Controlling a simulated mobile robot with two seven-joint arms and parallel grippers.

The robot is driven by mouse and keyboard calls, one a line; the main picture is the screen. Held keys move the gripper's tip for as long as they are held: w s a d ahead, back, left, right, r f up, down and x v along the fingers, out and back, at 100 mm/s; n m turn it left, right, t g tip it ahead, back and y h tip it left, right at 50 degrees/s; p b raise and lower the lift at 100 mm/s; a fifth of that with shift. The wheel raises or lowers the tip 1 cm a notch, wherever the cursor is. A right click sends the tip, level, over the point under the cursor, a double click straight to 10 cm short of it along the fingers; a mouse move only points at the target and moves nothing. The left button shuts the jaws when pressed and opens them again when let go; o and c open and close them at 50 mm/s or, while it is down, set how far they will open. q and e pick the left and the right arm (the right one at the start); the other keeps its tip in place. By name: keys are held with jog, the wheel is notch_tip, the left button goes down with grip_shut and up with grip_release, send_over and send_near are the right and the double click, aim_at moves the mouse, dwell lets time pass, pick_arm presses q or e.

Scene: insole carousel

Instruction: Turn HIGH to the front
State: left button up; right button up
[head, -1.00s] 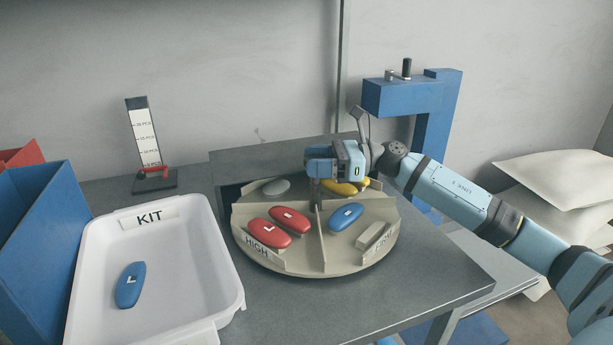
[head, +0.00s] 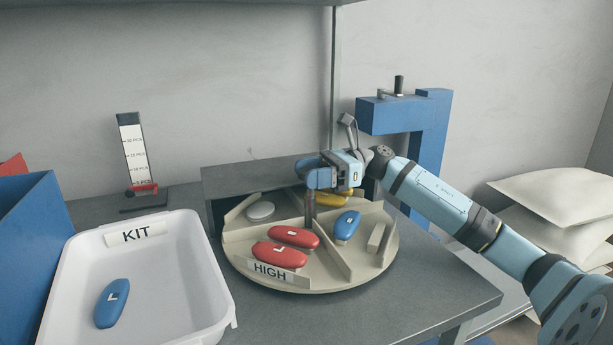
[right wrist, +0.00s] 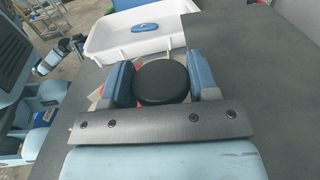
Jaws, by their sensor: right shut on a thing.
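The beige carousel (head: 330,287) stands on the grey table, split by upright dividers. Its HIGH label (head: 269,271) is at the front, left of centre, before a compartment with two red insoles (head: 279,255). A blue insole (head: 346,226) lies in the compartment to the right, and a yellow one (head: 333,196) at the back is partly hidden. My right gripper (head: 312,184) is over the carousel's centre post. In the right wrist view its fingers are closed on a round black knob (right wrist: 165,80). My left gripper is not in view.
A white KIT tray (head: 222,300) with one blue insole (head: 112,303) stands left of the carousel. A blue bin (head: 30,245) is at far left. A blue stand (head: 425,150) rises behind my right arm. White sacks (head: 560,200) are stacked at the right.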

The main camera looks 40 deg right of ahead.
dwell(0.3)
jog(key=o, duration=1.2)
jog(key=shift+d, duration=0.1)
jog(key=p+v, duration=0.2)
jog(key=v, duration=1.1)
jog(key=shift+s+d, duration=0.15)
jog(key=shift+d, duration=0.05)
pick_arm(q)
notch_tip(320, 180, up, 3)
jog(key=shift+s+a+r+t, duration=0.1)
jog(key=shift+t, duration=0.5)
pick_arm(e)
jog(key=shift+d, duration=0.1)
